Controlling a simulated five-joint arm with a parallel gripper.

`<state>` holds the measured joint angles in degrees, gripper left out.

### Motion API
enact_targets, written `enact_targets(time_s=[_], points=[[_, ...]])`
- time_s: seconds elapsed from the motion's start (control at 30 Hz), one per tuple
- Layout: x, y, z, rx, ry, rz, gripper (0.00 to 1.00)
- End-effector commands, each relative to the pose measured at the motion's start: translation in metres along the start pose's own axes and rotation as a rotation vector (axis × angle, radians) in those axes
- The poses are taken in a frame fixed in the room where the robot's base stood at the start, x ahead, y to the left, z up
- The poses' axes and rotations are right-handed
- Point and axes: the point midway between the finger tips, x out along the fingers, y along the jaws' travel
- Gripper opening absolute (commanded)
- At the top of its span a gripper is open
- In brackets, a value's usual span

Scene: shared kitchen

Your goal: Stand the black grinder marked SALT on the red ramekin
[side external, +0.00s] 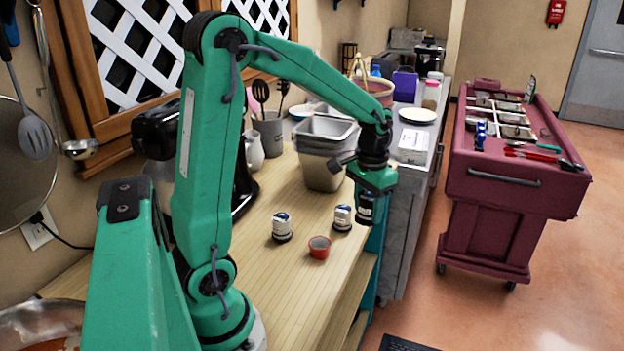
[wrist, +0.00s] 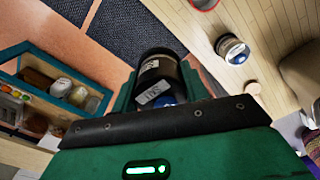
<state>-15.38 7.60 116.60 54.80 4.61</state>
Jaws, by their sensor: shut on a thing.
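My gripper (side external: 369,192) is shut on a black grinder (side external: 366,210), held in the air beyond the right edge of the wooden counter. In the wrist view the black grinder (wrist: 158,72) sits between the jaws of my gripper (wrist: 158,90). It has a pale label, too small and tilted for me to read surely, and some blue at its near end. The red ramekin (side external: 319,247) stands on the counter, empty, to the left of and apart from the grinder. Only a sliver of the ramekin (wrist: 203,3) shows at the top of the wrist view.
Two white-and-black jars with blue tops (side external: 282,228) (side external: 342,218) flank the ramekin on the wooden counter (side external: 265,285). Stacked grey tubs (side external: 325,165) stand behind. In the wrist view a shelf with jars (wrist: 45,85) lies below left. A maroon cart (side external: 515,180) stands at right.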

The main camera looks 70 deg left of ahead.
Motion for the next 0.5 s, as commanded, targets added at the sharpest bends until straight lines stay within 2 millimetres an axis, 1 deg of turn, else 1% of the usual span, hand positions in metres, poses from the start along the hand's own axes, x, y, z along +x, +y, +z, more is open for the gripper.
enact_targets(time_s=[0.03,0.2,0.3,0.4,0.5], points=[[0.004,-0.014,0.006,-0.03,-0.001,-0.001,0.12],[0.019,-0.051,0.027,-0.106,-0.001,-0.002,0.12],[0.026,-0.068,0.039,-0.145,-0.001,-0.003,0.12],[0.032,-0.081,0.049,-0.175,0.0,-0.004,0.12],[0.036,-0.09,0.057,-0.196,-0.001,-0.005,0.12]])
